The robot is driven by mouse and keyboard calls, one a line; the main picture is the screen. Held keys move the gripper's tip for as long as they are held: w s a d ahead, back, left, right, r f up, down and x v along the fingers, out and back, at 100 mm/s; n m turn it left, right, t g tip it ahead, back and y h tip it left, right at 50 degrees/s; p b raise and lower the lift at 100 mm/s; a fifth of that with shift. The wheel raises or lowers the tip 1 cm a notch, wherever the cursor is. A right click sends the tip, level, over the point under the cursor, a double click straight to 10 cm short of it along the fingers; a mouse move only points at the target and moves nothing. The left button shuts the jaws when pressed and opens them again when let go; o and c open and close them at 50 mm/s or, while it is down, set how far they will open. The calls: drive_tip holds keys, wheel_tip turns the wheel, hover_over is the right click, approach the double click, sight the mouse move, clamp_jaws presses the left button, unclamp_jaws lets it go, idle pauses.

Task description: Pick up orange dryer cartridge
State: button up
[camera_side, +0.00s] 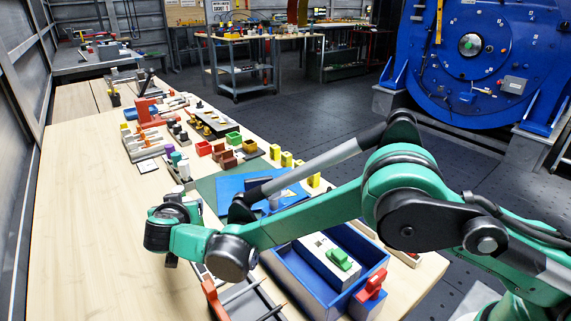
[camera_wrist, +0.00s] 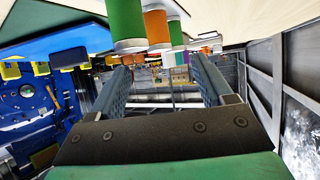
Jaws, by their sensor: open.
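The orange dryer cartridge (camera_wrist: 156,27) shows in the wrist view as an orange cylinder with a pale metallic end. It stands in a row between a nearer green cartridge (camera_wrist: 125,20) and other cartridges behind. My gripper (camera_wrist: 160,65) is open, its two fingers apart, with nothing held between them. The orange cartridge appears at the upper edge of the gap between the fingers, without visible contact. In the side view my wrist is low over the bench beside the cartridge row, and I cannot make out the orange cartridge there; my arm covers part of that area.
A blue bin (camera_side: 329,282) with a white box and green part stands right of my wrist. A dark tray (camera_side: 250,300) with an orange-red part lies in front. Small red and green bins (camera_side: 204,148) stand farther back. The bench's left side (camera_side: 90,220) is clear.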

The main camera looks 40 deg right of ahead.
drive_tip(key=shift+x, duration=2.2)
drive_tip(key=shift+d, duration=0.1)
clamp_jaws()
